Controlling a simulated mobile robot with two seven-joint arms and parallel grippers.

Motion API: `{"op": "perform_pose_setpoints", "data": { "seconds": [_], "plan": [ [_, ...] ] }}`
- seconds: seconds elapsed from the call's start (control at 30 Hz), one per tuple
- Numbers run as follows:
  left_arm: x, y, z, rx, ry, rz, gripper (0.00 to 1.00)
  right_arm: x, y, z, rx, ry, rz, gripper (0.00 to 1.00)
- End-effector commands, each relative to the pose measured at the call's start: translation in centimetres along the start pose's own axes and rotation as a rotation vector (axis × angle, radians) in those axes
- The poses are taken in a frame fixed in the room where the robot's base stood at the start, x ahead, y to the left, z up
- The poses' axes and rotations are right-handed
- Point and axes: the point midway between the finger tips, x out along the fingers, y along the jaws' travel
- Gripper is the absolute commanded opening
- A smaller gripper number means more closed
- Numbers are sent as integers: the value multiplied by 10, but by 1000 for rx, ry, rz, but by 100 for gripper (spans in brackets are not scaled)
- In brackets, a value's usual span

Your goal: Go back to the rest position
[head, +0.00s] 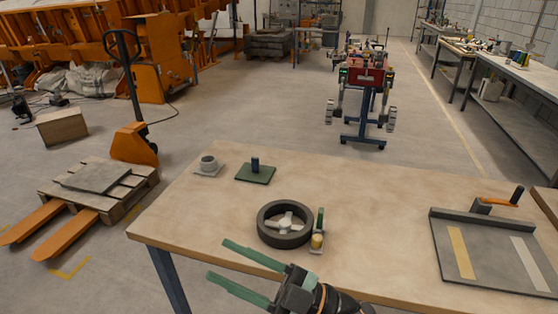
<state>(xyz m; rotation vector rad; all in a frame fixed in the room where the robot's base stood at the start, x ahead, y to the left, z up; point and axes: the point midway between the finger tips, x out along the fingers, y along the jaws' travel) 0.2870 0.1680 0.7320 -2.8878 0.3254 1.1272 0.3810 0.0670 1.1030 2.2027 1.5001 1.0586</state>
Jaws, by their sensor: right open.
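My right gripper (246,270) is at the front edge of the wooden table (350,190), low in the head view. Its two green fingers point left and are spread apart, with nothing between them. A black wheel-like ring (263,231) with light spokes lies on the table just beyond the gripper. A small holder with a green upright and a yellowish knob (317,240) stands at the ring's right. My left gripper is not in view.
A grey tray (490,262) with two strips lies at the right. An orange pallet jack (135,145) stands on the floor left of the table.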

Motion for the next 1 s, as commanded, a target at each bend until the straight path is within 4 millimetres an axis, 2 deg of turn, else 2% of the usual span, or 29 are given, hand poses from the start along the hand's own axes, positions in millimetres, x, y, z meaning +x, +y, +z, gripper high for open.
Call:
{"op": "perform_pose_setpoints", "data": {
  "seconds": [0.03, 0.13, 0.27, 0.3, 0.37, 0.4, 0.5, 0.6, 0.7, 0.8, 0.9, 1.0],
  "plan": [
    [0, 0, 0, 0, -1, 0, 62, -14, 8, 17, 55, -70, 117, 49],
    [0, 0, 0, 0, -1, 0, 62, -54, 21, 57, 148, -238, 327, 49],
    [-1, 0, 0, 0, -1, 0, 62, -128, 10, 110, 283, -509, 548, 49],
    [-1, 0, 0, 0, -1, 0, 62, -154, 0, 125, 327, -598, 602, 49],
    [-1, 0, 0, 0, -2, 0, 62, -192, -19, 142, 392, -730, 666, 49],
    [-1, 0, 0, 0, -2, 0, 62, -217, -34, 151, 438, -814, 701, 49],
    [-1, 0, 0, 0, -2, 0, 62, -276, -77, 164, 547, -1014, 761, 49],
    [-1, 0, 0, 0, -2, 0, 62, -323, -120, 165, 644, -1178, 788, 49],
    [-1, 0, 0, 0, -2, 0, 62, -356, -154, 160, 720, -1295, 797, 49],
    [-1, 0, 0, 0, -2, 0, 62, -374, -174, 154, 766, -1361, 797, 49],
    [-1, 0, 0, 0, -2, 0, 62, -382, -183, 152, 786, -1390, 794, 49],
    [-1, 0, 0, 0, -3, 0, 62, -383, -184, 151, 789, -1394, 794, 49]
  ]
}}
